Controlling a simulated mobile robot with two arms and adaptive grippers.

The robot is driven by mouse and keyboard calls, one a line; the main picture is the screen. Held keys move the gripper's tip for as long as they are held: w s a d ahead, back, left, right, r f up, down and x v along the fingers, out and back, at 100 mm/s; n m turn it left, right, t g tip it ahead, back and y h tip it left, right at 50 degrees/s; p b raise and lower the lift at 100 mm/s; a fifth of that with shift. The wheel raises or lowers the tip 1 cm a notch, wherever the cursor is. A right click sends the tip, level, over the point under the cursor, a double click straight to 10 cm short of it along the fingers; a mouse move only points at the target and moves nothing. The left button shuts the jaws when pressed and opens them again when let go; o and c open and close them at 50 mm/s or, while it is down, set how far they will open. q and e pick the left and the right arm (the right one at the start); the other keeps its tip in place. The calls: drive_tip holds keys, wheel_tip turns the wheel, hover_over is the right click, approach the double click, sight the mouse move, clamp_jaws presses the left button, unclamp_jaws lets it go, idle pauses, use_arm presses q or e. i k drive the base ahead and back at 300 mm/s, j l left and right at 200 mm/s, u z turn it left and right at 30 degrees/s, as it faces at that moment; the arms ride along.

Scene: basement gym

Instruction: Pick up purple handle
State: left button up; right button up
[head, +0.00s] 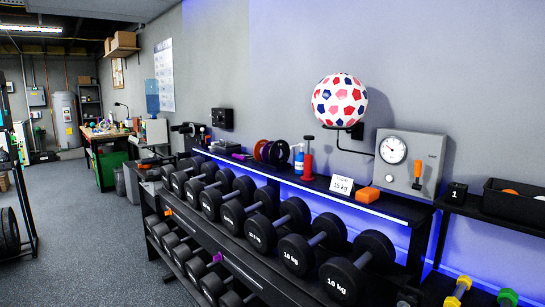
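A small purple object (241,156) lies on the narrow black shelf above the dumbbell rack, left of a purple disc. It is too small to tell whether it is a handle. A second small purple piece (217,257) shows among the dumbbells on the lower tier of the rack, partly hidden by them. Neither of my grippers is in view.
The rack (205,248) holds rows of black dumbbells (293,254). The shelf above also holds a red pump-like object (308,160), a white card (342,185) and an orange block (367,195). A ball (339,100) sits on a wall bracket. The floor (80,235) at left is clear.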

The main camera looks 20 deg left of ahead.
sight(240, 157)
drive_tip(key=i+j+z, duration=0.1)
drive_tip(key=j, duration=0.3)
drive_tip(key=i+j+z, duration=0.1)
drive_tip(key=i+j, duration=0.15)
drive_tip(key=j, duration=0.15)
drive_tip(key=i+j+z, duration=0.1)
drive_tip(key=j, duration=0.35)
drive_tip(key=i+j+z, duration=0.1)
drive_tip(key=j, duration=0.35)
drive_tip(key=i+j, duration=0.2)
drive_tip(key=j, duration=0.25)
drive_tip(key=i+j+z, duration=0.15)
drive_tip(key=j, duration=0.25)
